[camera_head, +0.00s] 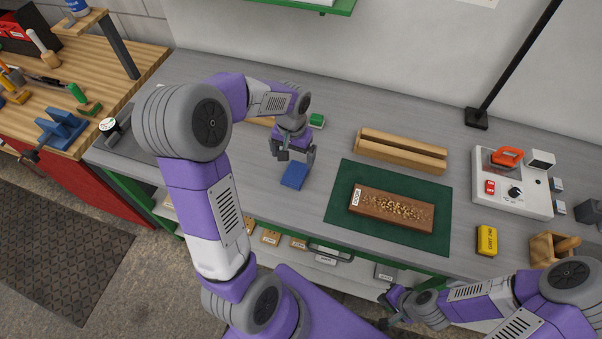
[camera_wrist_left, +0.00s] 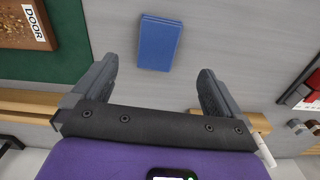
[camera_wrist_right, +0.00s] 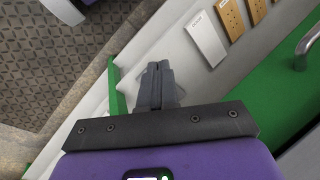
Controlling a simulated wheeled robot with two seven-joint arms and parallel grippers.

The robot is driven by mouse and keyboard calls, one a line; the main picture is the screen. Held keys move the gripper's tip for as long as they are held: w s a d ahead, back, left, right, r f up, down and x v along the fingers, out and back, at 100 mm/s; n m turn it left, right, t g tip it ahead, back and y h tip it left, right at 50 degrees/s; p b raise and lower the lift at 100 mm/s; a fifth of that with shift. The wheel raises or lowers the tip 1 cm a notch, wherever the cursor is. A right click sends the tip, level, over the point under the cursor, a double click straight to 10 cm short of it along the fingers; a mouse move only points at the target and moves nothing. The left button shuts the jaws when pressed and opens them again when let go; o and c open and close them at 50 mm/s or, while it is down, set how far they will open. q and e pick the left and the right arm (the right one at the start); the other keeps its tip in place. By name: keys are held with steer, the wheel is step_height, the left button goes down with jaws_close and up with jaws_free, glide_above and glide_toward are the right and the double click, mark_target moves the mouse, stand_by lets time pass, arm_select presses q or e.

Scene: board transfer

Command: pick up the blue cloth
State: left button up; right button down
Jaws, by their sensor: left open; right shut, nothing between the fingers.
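The blue cloth (camera_head: 294,175) lies folded into a small flat rectangle on the grey bench, left of the green mat. In the left wrist view the cloth (camera_wrist_left: 159,42) lies beyond and between the fingertips, apart from them. My left gripper (camera_head: 293,156) is open and empty above the bench, just behind the cloth in the head view; its spread fingers (camera_wrist_left: 160,85) show in its wrist view. My right gripper (camera_head: 385,312) is low in front of the bench's front edge, far from the cloth. Its fingers (camera_wrist_right: 157,85) are shut together with nothing between them.
A green mat (camera_head: 343,205) holds a brown board (camera_head: 370,209) marked DOOR with grit on it. A slotted wooden block (camera_head: 400,152), a yellow block (camera_head: 486,240) and a white control box (camera_head: 505,200) stand further right. A small green-topped block (camera_head: 317,121) sits behind my left gripper.

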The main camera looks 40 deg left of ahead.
mark_target(295, 172)
arm_select(q)
steer(key=shift+w+f+b, duration=0.2)
steer(key=shift+w+f, duration=0.15)
steer(key=shift+f, duration=0.2)
steer(key=shift+w+f+b, duration=0.15)
steer(key=shift+w+f, duration=0.15)
steer(key=shift+f, duration=0.2)
steer(key=f, duration=0.4)
steer(key=f+b, duration=0.1)
steer(key=f, duration=0.2)
steer(key=shift+s, duration=0.3)
steer(key=shift+r, duration=0.1)
arm_select(e)
steer(key=f, duration=0.1)
steer(key=w+f, duration=0.1)
steer(key=shift+f, duration=0.3)
arm_select(q)
steer(key=shift+c, duration=0.2)
steer(key=c, duration=1.1)
steer(key=shift+r+p, duration=0.85)
steer(key=shift+r, duration=4.2)
arm_select(e)
steer(key=shift+r, duration=0.9)
